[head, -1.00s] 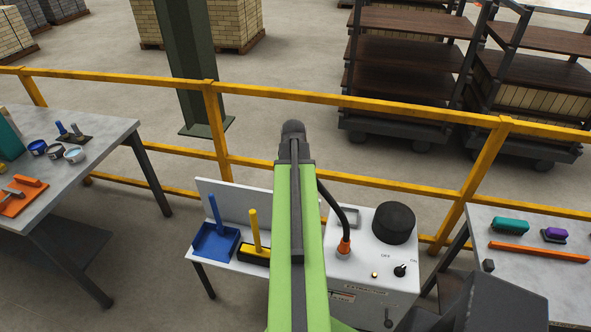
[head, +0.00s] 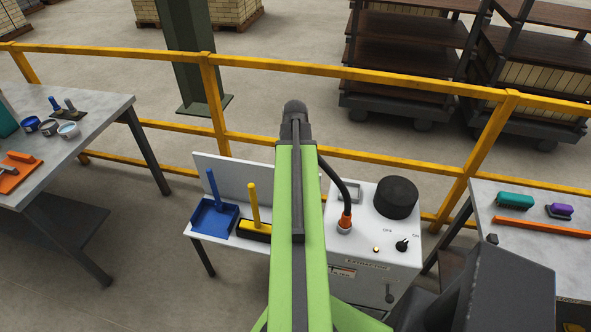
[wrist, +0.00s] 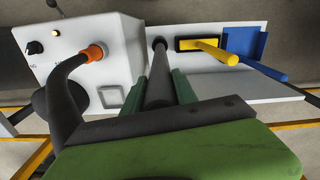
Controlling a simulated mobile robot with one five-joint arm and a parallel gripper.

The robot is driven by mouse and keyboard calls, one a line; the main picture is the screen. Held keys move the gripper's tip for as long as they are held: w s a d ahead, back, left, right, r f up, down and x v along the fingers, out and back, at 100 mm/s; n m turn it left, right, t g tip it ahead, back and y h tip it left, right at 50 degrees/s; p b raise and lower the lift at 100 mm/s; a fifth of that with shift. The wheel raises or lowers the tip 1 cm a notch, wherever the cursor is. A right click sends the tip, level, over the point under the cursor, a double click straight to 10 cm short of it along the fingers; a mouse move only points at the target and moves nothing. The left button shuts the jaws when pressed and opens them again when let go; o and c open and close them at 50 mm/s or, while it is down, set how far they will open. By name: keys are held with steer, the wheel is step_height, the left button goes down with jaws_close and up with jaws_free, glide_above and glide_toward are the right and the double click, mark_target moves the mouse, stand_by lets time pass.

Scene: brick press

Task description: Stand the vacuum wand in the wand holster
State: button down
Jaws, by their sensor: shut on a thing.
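The vacuum wand (wrist: 159,62) is a dark straight tube. In the wrist view it lies between the two green fingers of my gripper (wrist: 168,86), which is shut on it. Its far end points toward the white bench. A black hose (wrist: 68,93) runs from an orange fitting (wrist: 96,52) on the white extractor box (head: 372,262) back past my gripper. In the head view my green arm hides the gripper and the wand. A grey square-rimmed opening (wrist: 112,97) is on the box top, also seen in the head view (head: 349,191); I cannot tell whether it is the holster.
Left of the box, the white bench holds a blue dustpan (head: 214,220) and a yellow-handled brush (head: 253,205). A black cylinder (head: 396,197) stands on the box. Worktables stand left (head: 95,125) and right (head: 500,225). A yellow railing (head: 400,104) runs behind.

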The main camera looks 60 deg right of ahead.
step_height(320, 180, down, 10)
steer(key=b, duration=0.9)
steer(key=shift+r, duration=0.1)
steer(key=c, duration=0.9)
jaws_free()
step_height(320, 180, up, 18)
steer(key=p, duration=1.7)
steer(key=shift+f, duration=0.3)
